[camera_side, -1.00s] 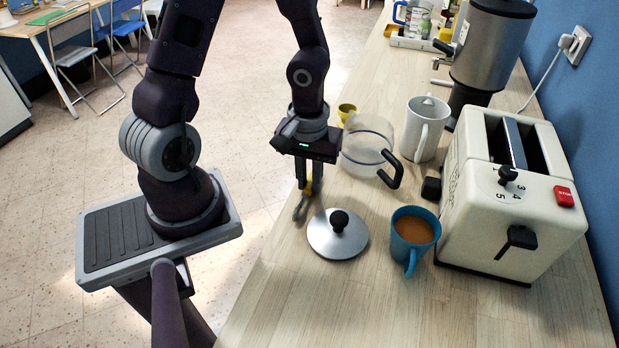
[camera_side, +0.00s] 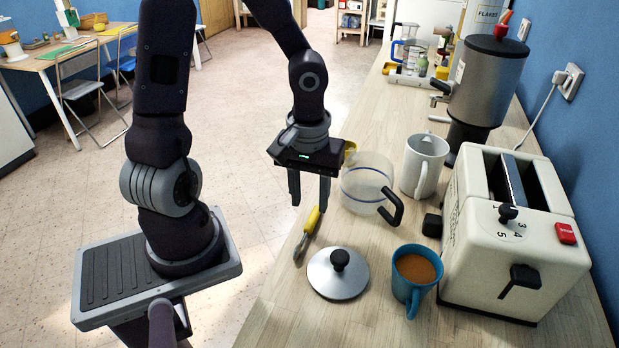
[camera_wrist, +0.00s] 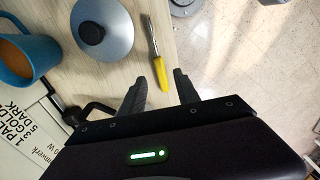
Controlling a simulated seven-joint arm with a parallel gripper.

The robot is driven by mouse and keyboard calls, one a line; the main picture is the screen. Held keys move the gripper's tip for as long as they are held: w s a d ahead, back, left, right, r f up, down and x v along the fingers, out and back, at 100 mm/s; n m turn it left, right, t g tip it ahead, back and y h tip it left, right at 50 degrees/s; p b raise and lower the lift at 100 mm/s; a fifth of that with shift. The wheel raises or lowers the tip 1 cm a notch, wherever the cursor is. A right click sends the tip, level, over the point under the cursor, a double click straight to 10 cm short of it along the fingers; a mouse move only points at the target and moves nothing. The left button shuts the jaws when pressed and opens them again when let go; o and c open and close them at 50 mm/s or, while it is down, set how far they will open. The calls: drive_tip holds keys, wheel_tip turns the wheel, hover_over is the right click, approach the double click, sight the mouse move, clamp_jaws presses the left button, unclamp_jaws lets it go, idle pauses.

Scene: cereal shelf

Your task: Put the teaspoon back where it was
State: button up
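A yellow-handled utensil (camera_side: 308,230) lies on the wooden counter near its left edge; it is the only one seen that could be the teaspoon. Its metal end points toward the front, but its exact shape is unclear. It also shows in the wrist view (camera_wrist: 158,68), with the metal end away from the gripper. My gripper (camera_side: 309,200) is open and empty above the counter, just beyond the handle end. In the wrist view, the fingers (camera_wrist: 158,77) stand apart on either side of the handle's line, without holding it.
A silver lid (camera_side: 338,283) with a black knob lies right of the utensil's metal end. A glass carafe (camera_side: 366,182) stands right of my gripper. A blue mug (camera_side: 412,290) of brown drink, a white mug (camera_side: 422,165) and a toaster (camera_side: 510,245) stand farther right.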

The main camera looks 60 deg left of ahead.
sight(309, 224)
drive_tip(key=s+d+r+m+t, duration=0.2)
drive_tip(key=s+r+m, duration=0.2)
drive_tip(key=r, duration=0.4)
drive_tip(key=s+d+r+m+t, duration=0.3)
drive_tip(key=s+r+m, duration=0.1)
drive_tip(key=r, duration=0.4)
drive_tip(key=shift+s+r+m, duration=0.2)
drive_tip(key=shift+s+m, duration=0.05)
drive_tip(key=shift+m, duration=0.25)
